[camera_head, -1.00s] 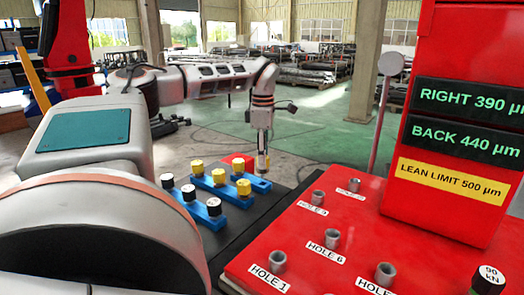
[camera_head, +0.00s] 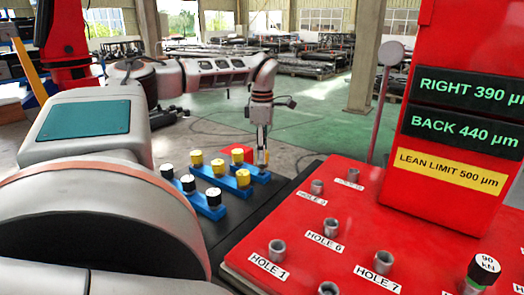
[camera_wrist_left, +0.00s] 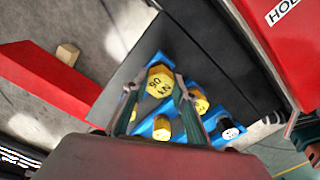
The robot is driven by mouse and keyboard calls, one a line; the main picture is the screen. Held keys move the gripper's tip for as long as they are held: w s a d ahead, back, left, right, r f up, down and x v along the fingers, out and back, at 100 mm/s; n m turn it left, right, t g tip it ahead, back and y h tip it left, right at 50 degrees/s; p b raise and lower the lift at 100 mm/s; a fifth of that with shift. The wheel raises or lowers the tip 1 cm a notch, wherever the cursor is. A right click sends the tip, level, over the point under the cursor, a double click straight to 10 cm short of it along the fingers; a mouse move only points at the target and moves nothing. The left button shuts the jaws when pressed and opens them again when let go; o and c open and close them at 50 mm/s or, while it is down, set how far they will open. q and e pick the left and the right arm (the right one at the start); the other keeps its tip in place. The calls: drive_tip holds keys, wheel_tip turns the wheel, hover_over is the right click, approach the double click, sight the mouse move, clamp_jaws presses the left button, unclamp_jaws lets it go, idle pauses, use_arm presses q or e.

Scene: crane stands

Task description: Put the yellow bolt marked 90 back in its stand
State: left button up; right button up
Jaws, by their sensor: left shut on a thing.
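The yellow bolt marked 90 kN (camera_wrist_left: 160,82) is between the fingers of my left gripper (camera_wrist_left: 156,95) in the wrist view, its marked head facing the camera. In the head view my left gripper (camera_head: 262,149) points down, shut on the bolt (camera_head: 262,157) at the right end of the farthest blue stand (camera_head: 258,176). I cannot tell if the bolt is seated in the stand or just above it. Other yellow bolts (camera_head: 243,177) stand in the middle blue stand (camera_head: 228,185). My right gripper is in neither view.
White-topped black bolts (camera_head: 188,183) stand in the nearest blue stand. A red plate (camera_head: 310,225) with several labelled holes lies at the right, with a black bolt marked 90 kN (camera_head: 486,265) at its front. A red column (camera_head: 448,45) with readouts rises behind.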

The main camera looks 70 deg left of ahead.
use_arm(q)
drive_tip(key=shift+f, duration=1.2)
drive_tip(key=o, duration=1.2)
drive_tip(key=shift+o, duration=0.2)
drive_tip(key=shift+f, duration=0.1)
drive_tip(key=shift+r, duration=2.55)
wheel_tip(320, 180, up, 12)
